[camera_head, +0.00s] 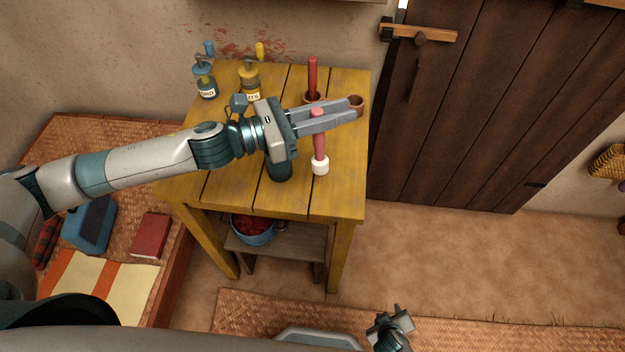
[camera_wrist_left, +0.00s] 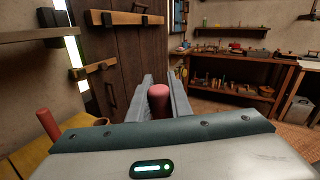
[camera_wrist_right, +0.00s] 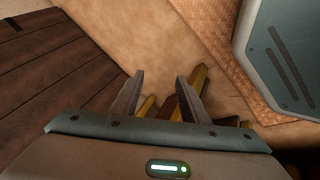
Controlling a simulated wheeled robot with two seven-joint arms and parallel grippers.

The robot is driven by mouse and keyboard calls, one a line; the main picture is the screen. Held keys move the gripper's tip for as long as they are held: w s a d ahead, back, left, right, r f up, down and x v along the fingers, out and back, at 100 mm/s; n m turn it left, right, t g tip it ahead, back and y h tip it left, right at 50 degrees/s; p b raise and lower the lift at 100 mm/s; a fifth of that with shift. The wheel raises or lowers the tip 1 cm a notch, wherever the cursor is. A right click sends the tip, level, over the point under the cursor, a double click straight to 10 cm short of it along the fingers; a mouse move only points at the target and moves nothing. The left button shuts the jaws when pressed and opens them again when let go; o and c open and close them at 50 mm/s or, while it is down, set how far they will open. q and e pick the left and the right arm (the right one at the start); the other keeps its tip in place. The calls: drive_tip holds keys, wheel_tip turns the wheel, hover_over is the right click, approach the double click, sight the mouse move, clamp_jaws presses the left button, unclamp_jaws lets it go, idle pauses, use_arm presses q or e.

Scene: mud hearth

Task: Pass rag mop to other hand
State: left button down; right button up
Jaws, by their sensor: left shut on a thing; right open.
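The rag mop (camera_head: 319,150) has a red handle and a white head. It hangs upright, head down, in my left gripper (camera_head: 350,110), above the right part of the yellow table. The left fingers are shut around the upper handle. In the left wrist view the rounded red handle end (camera_wrist_left: 159,100) shows between the fingers. My right gripper (camera_head: 392,322) is low at the bottom of the head view, far below and right of the mop. Its two fingers stand apart and empty in the right wrist view (camera_wrist_right: 160,90).
A blue bowl (camera_head: 252,229) sits on the stool below. Floor right of the table is clear.

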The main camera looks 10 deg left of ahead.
drive_tip(key=w+a+r+m+t+h, duration=0.1)
drive_tip(key=w+a+r+t, duration=0.2)
drive_tip(key=r, duration=0.9)
drive_tip(key=w+a+r+t, duration=0.15)
drive_tip(key=w+r, duration=0.35)
drive_tip(key=r, duration=0.6)
drive_tip(key=w+a+r+m+t+h, duration=0.1)
drive_tip(key=w+a+r+t, duration=0.2)
drive_tip(key=r, duration=0.9)
drive_tip(key=m+t+y, duration=0.3)
drive_tip(key=m+t, duration=0.2)
approach(323, 136)
wheel_tip(323, 136, down, 5)
drive_tip(key=w, duration=0.2)
drive_tip(key=shift+w+a+r+g, duration=0.1)
drive_tip(key=shift+w+a+g, duration=0.15)
drive_tip(key=shift+a, duration=0.15)
drive_tip(key=shift+w+d, duration=0.2)
drive_tip(key=shift+w, duration=2.75)
drive_tip(key=shift+w+d, duration=0.15)
drive_tip(key=shift+w, duration=2.85)
